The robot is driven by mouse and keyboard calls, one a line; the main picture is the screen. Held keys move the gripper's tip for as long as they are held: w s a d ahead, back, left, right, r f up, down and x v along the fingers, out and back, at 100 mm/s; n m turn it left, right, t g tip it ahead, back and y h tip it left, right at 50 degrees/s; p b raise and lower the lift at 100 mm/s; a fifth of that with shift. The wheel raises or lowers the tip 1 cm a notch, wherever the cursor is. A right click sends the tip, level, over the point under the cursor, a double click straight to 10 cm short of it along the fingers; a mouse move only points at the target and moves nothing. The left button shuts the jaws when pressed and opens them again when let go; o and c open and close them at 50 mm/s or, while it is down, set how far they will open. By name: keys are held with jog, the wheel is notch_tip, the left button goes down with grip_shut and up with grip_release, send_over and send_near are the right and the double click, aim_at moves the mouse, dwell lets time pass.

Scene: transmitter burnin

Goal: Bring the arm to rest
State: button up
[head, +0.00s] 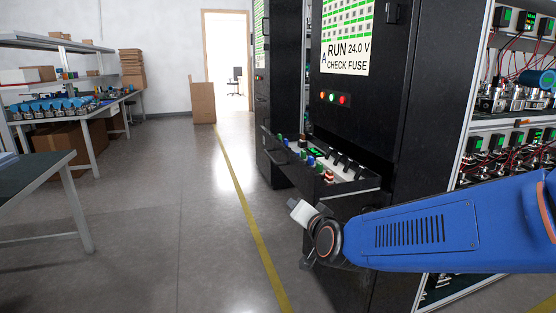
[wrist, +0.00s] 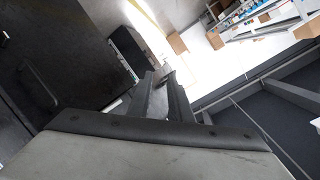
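My blue arm (head: 430,225) reaches in from the right of the head view, across the front of the black cabinet (head: 362,115). Its dark wrist end is near the picture's middle, beside the cabinet's control shelf. In the wrist view my gripper (wrist: 160,76) shows two dark fingers standing apart with a narrow gap. I see nothing held between them. In the head view the fingers are mostly hidden behind the wrist.
The control shelf (head: 345,187) with knobs and switches juts out close to my wrist. A rack of wired devices (head: 510,110) stands right. Workbenches (head: 75,115) stand left. Open grey floor (head: 165,220) with a yellow line (head: 240,205) lies between.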

jog(key=s+d+f+n+g+h, duration=0.1)
jog(key=s+d+f+n+g, duration=0.1)
jog(key=s+d, duration=0.5)
jog(key=s+d+f+n+g+h, duration=0.1)
jog(key=s+d+f+g, duration=0.2)
jog(key=s+d, duration=0.5)
jog(key=s+d+f+n+g+h, duration=0.2)
jog(key=s+d, duration=0.6)
jog(key=s, duration=0.7)
jog(key=f+g, duration=0.1)
jog(key=g, duration=0.1)
jog(key=shift+d+n+g, duration=0.2)
jog(key=shift+n+g, duration=0.1)
jog(key=shift+g, duration=0.1)
